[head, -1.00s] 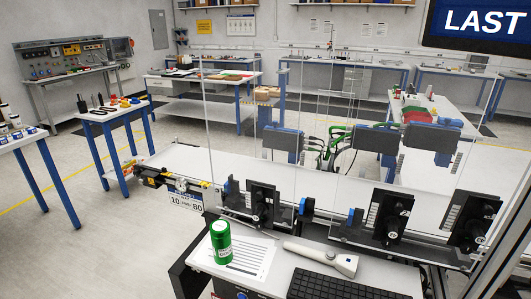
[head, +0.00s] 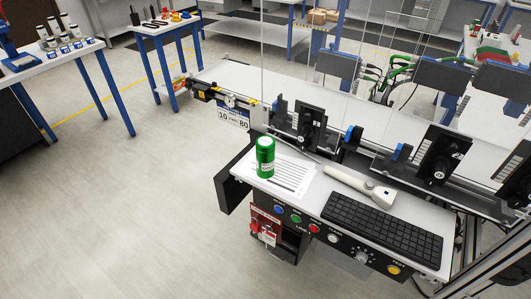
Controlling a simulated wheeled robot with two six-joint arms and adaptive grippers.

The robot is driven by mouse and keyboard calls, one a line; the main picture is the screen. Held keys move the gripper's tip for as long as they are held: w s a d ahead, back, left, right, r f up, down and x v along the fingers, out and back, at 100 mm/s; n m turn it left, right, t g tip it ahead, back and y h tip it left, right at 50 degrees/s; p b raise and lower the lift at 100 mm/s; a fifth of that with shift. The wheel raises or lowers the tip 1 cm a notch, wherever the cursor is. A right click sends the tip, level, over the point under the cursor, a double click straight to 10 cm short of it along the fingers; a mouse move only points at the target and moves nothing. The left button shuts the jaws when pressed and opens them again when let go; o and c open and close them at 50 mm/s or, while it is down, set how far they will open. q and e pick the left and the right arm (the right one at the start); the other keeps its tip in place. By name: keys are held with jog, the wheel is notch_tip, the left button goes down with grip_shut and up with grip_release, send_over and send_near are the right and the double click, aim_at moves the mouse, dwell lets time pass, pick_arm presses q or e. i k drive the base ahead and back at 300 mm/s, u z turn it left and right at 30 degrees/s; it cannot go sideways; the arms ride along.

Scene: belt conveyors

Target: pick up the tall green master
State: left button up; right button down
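The tall green master (head: 265,158) is a green can-like cylinder with a pale top and a round white mark on its side. It stands upright on the left part of the small console shelf (head: 408,247), at the left edge of a printed sheet (head: 291,178). Neither of my grippers shows in the head view.
A white handheld scanner (head: 360,187) and a black keyboard (head: 382,226) lie right of the sheet. Buttons (head: 315,229) line the shelf's front. The conveyor with black sensor units (head: 311,125) and clear panels runs behind. Open floor (head: 130,210) lies to the left.

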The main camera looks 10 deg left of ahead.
aim_at(264, 144)
jog(key=u, duration=2.1)
jog(key=k, duration=0.85)
jog(key=z, duration=2.35)
jog(key=i, duration=0.5)
jog(key=u, duration=0.1)
